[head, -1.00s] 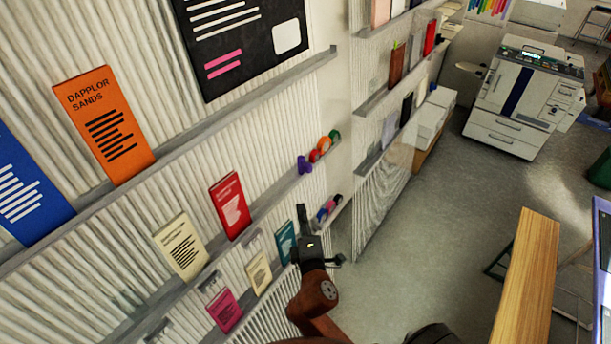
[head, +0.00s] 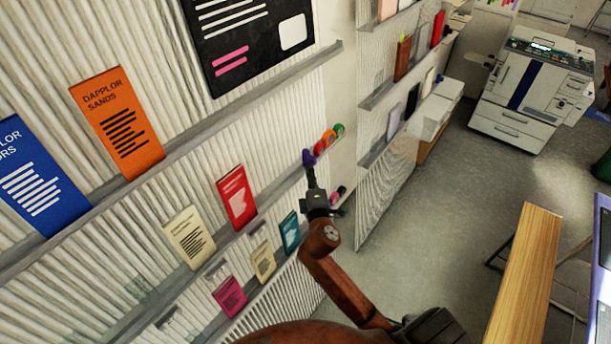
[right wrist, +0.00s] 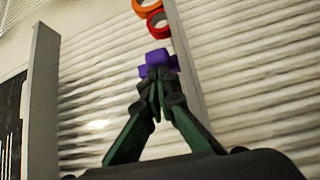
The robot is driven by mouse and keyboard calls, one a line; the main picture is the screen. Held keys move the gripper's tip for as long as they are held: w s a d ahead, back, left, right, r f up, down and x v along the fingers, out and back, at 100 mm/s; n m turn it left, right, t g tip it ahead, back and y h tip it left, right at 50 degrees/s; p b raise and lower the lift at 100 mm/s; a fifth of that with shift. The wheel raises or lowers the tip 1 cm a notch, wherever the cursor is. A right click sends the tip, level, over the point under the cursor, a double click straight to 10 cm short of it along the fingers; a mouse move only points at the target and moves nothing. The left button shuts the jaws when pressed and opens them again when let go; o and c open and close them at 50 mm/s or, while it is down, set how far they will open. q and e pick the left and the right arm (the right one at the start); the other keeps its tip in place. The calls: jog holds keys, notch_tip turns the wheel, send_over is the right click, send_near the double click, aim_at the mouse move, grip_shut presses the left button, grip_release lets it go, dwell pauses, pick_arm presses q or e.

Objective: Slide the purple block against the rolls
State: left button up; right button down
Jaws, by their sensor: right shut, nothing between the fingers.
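The purple block (head: 309,157) stands on the narrow wall ledge, just left of the coloured rolls (head: 329,138) in the head view. The rolls are red, orange and green rings. In the right wrist view the purple block (right wrist: 158,60) shows just past my fingertips, with an orange and a red roll (right wrist: 156,20) beyond it and a small gap between. My right gripper (head: 312,178) is shut and empty, its fingertips at the block's near side; the fingertips (right wrist: 156,78) partly cover the block. Whether they touch it I cannot tell. My left gripper is not in view.
Small dark and pink items (head: 338,194) lie on the ledge below, near my wrist. A wooden-topped table (head: 527,270) and a copier (head: 530,95) stand to the right, with open floor between.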

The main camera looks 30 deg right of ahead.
aim_at(316, 162)
jog(key=shift+w, duration=0.15)
jog(key=shift+d, duration=0.1)
jog(key=d, duration=0.1)
jog(key=w+d, duration=0.1)
jog(key=d, duration=0.1)
jog(key=shift+w+r, duration=0.1)
jog(key=shift+w, duration=0.05)
jog(key=shift+w+d, duration=0.1)
jog(key=shift+d, duration=0.2)
jog(key=shift+a, duration=0.15)
